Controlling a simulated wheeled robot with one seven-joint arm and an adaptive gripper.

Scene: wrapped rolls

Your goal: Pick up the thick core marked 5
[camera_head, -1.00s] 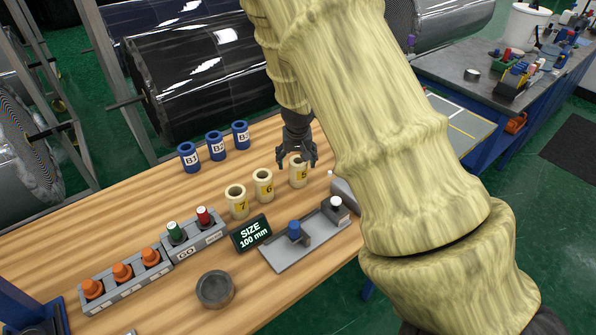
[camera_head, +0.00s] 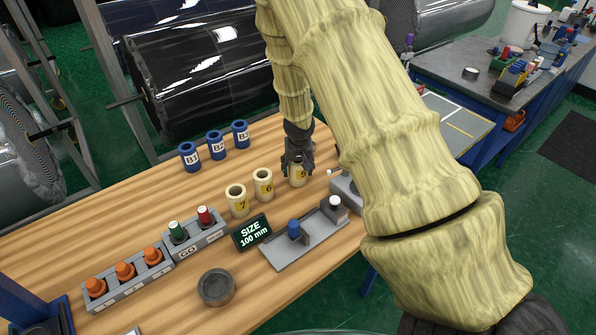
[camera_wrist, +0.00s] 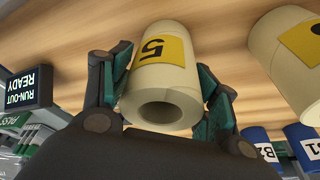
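The thick cream core marked 5 (camera_head: 298,180) stands upright on the wooden bench, at the right end of the row of cream cores. My gripper (camera_head: 298,166) is over it from above and hides its upper part in the head view. In the wrist view, the core with its yellow 5 label (camera_wrist: 162,68) sits between the two teal-padded fingers of my gripper (camera_wrist: 168,90). The fingers lie against its sides, so my gripper appears shut on it. Cream cores marked 6 (camera_head: 263,184) and 7 (camera_head: 237,201) stand to its left.
Several blue cores (camera_head: 216,146) stand behind to the left. A grey fixture (camera_head: 303,240) with a blue knob, a SIZE 100 mm display (camera_head: 252,232) and a dark round dish (camera_head: 216,287) are in front. Open bench lies left of the cream cores.

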